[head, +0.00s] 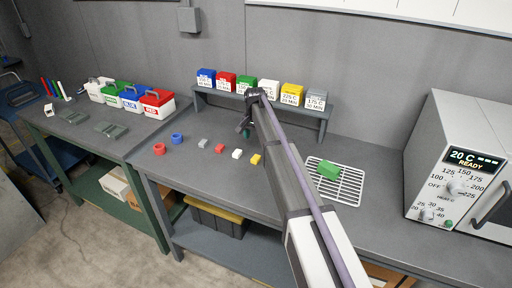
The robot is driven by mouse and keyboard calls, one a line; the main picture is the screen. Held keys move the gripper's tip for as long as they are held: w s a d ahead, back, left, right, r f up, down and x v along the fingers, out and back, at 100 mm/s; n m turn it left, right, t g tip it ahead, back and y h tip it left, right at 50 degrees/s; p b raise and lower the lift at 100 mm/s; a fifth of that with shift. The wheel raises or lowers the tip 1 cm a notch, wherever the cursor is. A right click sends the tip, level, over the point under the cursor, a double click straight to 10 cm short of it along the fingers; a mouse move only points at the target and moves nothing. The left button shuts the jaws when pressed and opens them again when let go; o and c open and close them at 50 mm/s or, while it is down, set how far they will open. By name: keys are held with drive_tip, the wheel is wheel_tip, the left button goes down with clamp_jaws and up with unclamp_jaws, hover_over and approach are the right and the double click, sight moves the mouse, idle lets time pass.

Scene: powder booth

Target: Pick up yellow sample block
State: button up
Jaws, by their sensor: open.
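The yellow sample block (256,159) lies on the grey workbench (190,172), at the right end of a row of small pieces. It is just left of my arm in the head view. My gripper (243,128) is open and empty, above the back part of the bench, up and to the left of the yellow block and apart from it. My arm reaches in from the lower right and passes close to the block in the picture.
A white block (237,154), red block (219,148) and grey block (202,143) lie left of it. A green block (328,170) sits on a wire rack (345,190). A shelf of labelled boxes (325,112) stands behind. An oven (460,165) stands right.

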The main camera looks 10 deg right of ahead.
drive_tip(key=m, duration=0.1)
drive_tip(key=b, duration=0.6)
hover_over(256, 157)
wheel_tip(256, 157, down, 6)
drive_tip(key=shift+d+r, duration=0.1)
wheel_tip(256, 157, down, 5)
drive_tip(key=b, duration=0.5)
drive_tip(key=shift+s+f, duration=0.1)
drive_tip(key=shift+f, duration=0.1)
drive_tip(key=shift+r, duration=0.25)
drive_tip(key=c, duration=1)
